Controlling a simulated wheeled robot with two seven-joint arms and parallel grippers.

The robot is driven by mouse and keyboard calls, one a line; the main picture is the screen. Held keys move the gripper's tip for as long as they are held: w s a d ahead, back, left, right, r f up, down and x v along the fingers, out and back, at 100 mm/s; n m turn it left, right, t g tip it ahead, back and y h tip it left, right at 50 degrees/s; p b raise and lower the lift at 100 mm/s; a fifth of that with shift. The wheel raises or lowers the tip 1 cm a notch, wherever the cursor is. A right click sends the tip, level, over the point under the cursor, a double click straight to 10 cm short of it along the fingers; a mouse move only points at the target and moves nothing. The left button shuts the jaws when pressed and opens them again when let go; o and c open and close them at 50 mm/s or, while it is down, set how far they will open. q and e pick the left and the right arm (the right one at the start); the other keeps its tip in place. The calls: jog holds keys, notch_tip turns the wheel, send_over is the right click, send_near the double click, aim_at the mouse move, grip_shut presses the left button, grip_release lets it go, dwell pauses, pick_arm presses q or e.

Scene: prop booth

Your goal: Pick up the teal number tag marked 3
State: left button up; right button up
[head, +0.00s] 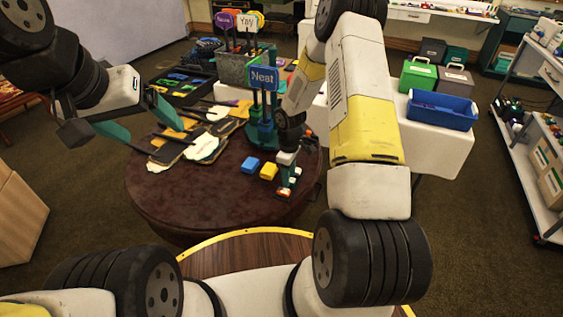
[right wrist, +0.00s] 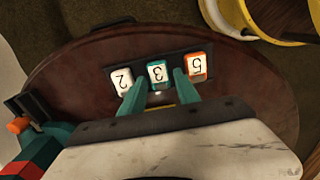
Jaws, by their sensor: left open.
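The teal number tag marked 3 (right wrist: 157,72) sits in a dark holder (right wrist: 137,74), between a white tag marked 2 (right wrist: 122,80) and an orange tag marked 5 (right wrist: 197,66). The digits appear upside down. My right gripper (right wrist: 160,80) has its two teal fingers apart, one on each side of tag 3; I cannot tell whether they touch it. In the head view the orange tag (head: 283,192) shows near the table's front right edge, and my right arm partly hides the area. My left gripper (head: 140,119) is open and empty over the left of the table.
White-topped dark pieces (head: 204,147) lie at left. The table's front left is clear.

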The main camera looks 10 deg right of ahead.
jog(key=shift+f, duration=0.2)
grip_shut()
jog(key=shift+r, duration=0.1)
